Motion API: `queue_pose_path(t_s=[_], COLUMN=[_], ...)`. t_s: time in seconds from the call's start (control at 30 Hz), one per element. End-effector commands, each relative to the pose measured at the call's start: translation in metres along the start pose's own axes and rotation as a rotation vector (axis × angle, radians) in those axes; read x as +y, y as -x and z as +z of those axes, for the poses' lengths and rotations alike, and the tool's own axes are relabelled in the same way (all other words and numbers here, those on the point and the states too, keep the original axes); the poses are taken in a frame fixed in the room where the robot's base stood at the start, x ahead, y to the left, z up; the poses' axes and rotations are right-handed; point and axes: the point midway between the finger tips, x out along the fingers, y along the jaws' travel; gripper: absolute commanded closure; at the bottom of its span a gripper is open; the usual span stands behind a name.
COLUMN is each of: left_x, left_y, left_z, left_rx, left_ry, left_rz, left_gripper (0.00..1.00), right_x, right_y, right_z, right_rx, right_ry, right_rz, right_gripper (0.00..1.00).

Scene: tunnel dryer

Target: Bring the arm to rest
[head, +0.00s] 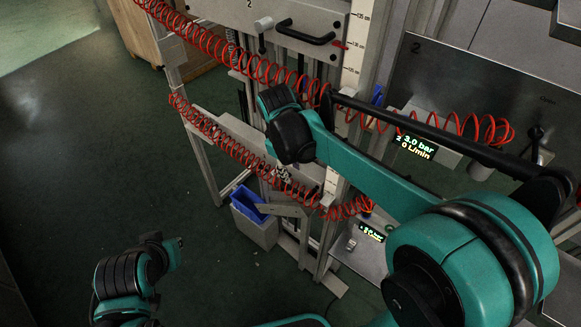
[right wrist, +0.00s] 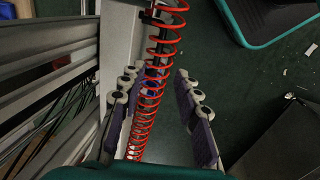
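My right arm reaches from the lower right of the head view to the machine front. Its gripper (head: 283,176) hangs below the dark wrist, mostly hidden there, close to the red coiled hoses. In the right wrist view the right gripper (right wrist: 157,82) is open, its two padded fingers wide apart. A red coiled hose (right wrist: 150,105) shows in the gap between them. I cannot tell whether it lies between the fingers or beyond them, and nothing is visibly gripped. My left arm is folded at the lower left of the head view, and its gripper fingers do not show.
Red coiled hoses (head: 215,45) cross the machine frame near my right arm. A panel with a black handle (head: 305,32) is behind it. A gauge display (head: 417,146) reads 3.0 bar. A grey bin with blue inside (head: 252,218) stands below. The floor (head: 95,150) at left is clear.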

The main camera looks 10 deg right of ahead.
Motion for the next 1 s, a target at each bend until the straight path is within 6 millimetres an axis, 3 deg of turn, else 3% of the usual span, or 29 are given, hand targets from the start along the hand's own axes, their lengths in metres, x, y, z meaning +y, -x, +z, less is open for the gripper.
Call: queue_pose_path(t_s=[0.67, 0.77, 1.0], left_x=[0.0, 0.0, 0.0], left_y=[0.0, 0.0, 0.0], left_z=[0.0, 0.0, 0.0], left_rx=[0.0, 0.0, 0.0], left_ry=[0.0, 0.0, 0.0], left_rz=[0.0, 0.0, 0.0], left_gripper=[1.0, 1.0, 1.0], right_x=[-0.001, -0.004, -0.025], right_y=[0.006, 0.013, 0.025], right_z=[0.006, 0.022, 0.086], right_rx=[0.016, 0.06, 0.259], right_ry=[-0.02, -0.08, -0.346], right_rz=[0.004, 0.012, 0.038], right_gripper=[0.68, 0.68, 0.68])
